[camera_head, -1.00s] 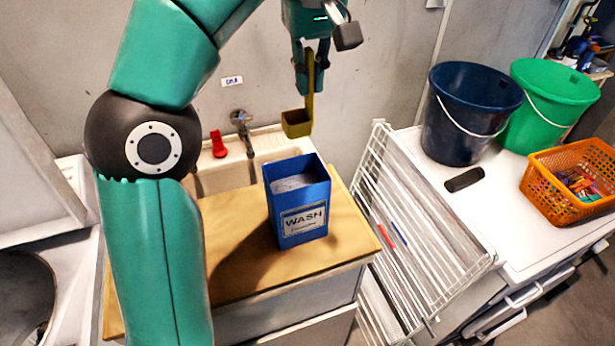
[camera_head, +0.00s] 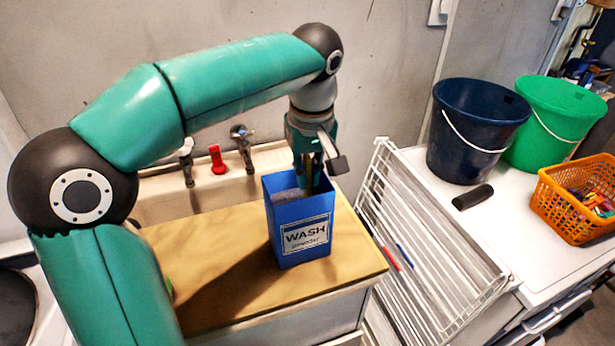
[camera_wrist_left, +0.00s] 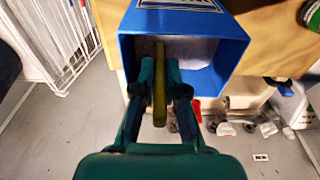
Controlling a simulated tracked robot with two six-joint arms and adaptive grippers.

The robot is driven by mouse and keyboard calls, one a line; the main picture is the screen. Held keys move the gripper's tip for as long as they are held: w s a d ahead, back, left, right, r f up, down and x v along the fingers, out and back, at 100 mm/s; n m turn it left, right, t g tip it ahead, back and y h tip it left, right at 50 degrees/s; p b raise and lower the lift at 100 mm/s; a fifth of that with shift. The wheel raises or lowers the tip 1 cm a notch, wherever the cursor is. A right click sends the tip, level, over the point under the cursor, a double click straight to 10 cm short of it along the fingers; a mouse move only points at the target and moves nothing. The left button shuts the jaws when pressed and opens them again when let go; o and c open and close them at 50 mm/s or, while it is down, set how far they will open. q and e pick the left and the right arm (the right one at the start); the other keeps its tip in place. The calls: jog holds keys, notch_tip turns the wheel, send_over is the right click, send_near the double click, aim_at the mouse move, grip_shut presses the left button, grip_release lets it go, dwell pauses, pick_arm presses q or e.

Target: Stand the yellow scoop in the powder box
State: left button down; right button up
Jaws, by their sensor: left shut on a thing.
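The blue powder box (camera_head: 303,232), labelled WASH, stands upright and open-topped on the wooden counter. It also shows in the left wrist view (camera_wrist_left: 237,52), with pale powder inside. My left gripper (camera_head: 311,172) points down at the box's mouth. In the left wrist view its fingers (camera_wrist_left: 160,82) are shut on the handle of the yellow scoop (camera_wrist_left: 160,95). The scoop's handle reaches down into the box opening; its bowl is hidden by the box wall and fingers, so I cannot tell whether it touches the powder. My right gripper is not in view.
The wooden counter (camera_head: 215,285) has free room left of the box. Behind are a sink with taps (camera_head: 241,140) and a red clip (camera_head: 217,158). To the right are a white drying rack (camera_head: 430,260), a navy bucket (camera_head: 470,130), a green bucket (camera_head: 550,120) and an orange basket (camera_head: 570,205).

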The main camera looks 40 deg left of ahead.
pick_arm(q)
jog(key=shift+f, duration=0.25)
jog(key=c, duration=1.7)
grip_release()
jog(key=shift+f, duration=0.15)
jog(key=o, duration=0.5)
jog(key=shift+r, duration=0.2)
notch_tip(320, 180, up, 12)
jog(key=d+p, duration=0.1)
jog(key=p, duration=0.1)
jog(key=shift+s+d, duration=0.15)
jog(key=shift+s, duration=0.25)
jog(key=shift+f, duration=0.1)
